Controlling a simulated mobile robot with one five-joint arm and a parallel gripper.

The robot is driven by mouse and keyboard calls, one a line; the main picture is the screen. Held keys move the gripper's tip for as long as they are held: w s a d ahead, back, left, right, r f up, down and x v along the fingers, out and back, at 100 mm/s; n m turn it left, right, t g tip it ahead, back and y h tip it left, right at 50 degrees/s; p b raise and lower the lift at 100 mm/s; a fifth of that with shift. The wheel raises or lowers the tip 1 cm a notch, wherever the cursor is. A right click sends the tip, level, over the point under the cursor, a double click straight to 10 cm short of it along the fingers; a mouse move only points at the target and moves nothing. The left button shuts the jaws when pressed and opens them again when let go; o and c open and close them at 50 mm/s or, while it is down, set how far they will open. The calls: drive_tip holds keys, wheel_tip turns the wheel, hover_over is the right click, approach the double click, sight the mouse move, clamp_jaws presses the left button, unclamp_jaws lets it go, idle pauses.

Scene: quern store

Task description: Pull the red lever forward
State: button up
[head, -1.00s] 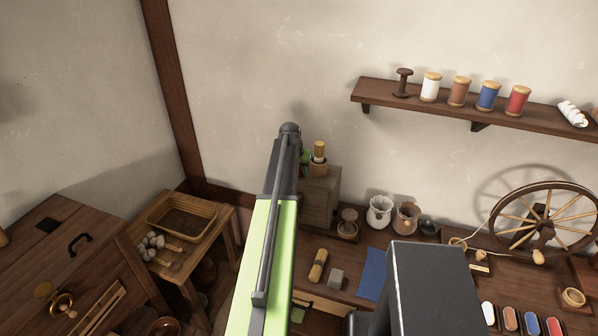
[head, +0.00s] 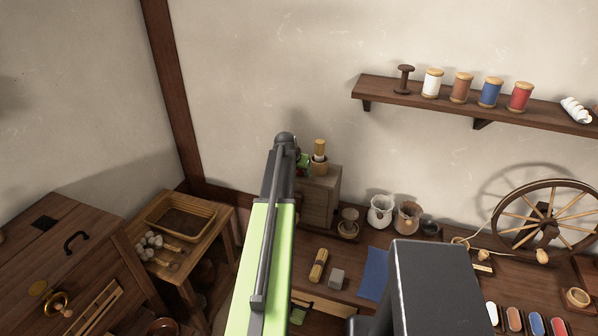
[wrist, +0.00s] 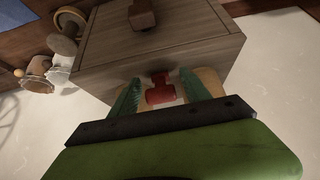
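In the wrist view a small red lever (wrist: 161,92) shows beside the edge of a grey-brown wooden box (wrist: 150,50). My gripper (wrist: 160,97) has green fingers on either side of the lever, with a visible gap to each. It looks open around the lever, not closed on it. In the head view my gripper (head: 304,161) is mostly hidden behind my arm, at the left of the box (head: 318,203) on the back bench. The lever is hidden there.
Jars (head: 381,212), a blue cloth (head: 374,273) and a spinning wheel (head: 545,225) are to the right. A shelf (head: 470,108) with spools hangs above. A side table (head: 195,255) stands left.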

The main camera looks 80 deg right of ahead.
drive_tip(key=p+v, duration=1.4)
drive_tip(key=v, duration=0.3)
drive_tip(key=shift+a+p, duration=0.15)
drive_tip(key=shift+p, duration=0.15)
drive_tip(key=shift+r, duration=0.15)
